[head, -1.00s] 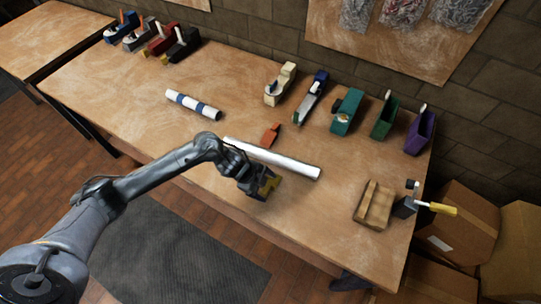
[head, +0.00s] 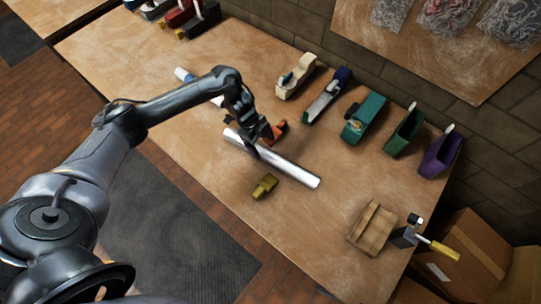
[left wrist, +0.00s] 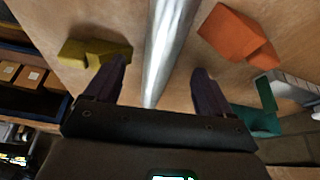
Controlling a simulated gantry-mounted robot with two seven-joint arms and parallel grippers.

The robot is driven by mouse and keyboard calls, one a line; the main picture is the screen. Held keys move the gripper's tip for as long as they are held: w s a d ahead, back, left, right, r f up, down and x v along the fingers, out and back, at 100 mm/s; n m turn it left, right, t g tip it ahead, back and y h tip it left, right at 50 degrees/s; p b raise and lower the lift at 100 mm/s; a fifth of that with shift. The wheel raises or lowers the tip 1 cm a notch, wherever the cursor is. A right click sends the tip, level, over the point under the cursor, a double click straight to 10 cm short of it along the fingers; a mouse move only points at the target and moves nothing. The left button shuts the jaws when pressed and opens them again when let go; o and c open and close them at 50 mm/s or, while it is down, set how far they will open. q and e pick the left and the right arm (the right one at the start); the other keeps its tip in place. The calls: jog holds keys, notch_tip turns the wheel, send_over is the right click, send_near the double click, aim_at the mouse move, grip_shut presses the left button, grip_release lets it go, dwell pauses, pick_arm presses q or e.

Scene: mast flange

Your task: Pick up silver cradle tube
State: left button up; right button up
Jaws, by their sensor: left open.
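The silver tube (head: 285,168) lies on the wooden table in the head view, slanting down to the right. My left gripper (head: 256,146) is over the tube's upper-left half, open and pointing down. In the left wrist view the tube (left wrist: 170,45) runs lengthwise between the two dark fingers (left wrist: 158,90), with a gap on each side. I cannot tell how far the fingertips are above the table. A yellow block (head: 265,186) lies on the near side of the tube and an orange block (head: 274,131) on the far side. My right gripper is not in view.
Tape dispensers, including a cream one (head: 297,76) and a teal one (head: 364,117), line the back by the wall. A wooden block holder (head: 372,228) and a yellow-handled tool (head: 438,247) stand at right. The table front right of the yellow block is clear.

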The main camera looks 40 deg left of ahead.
aim_at(269, 153)
pick_arm(q)
jog(key=shift+x, duration=3.55)
jog(key=shift+w+r, duration=0.1)
jog(key=c, duration=1.3)
jog(key=shift+c, duration=0.5)
jog(key=shift+r, duration=0.1)
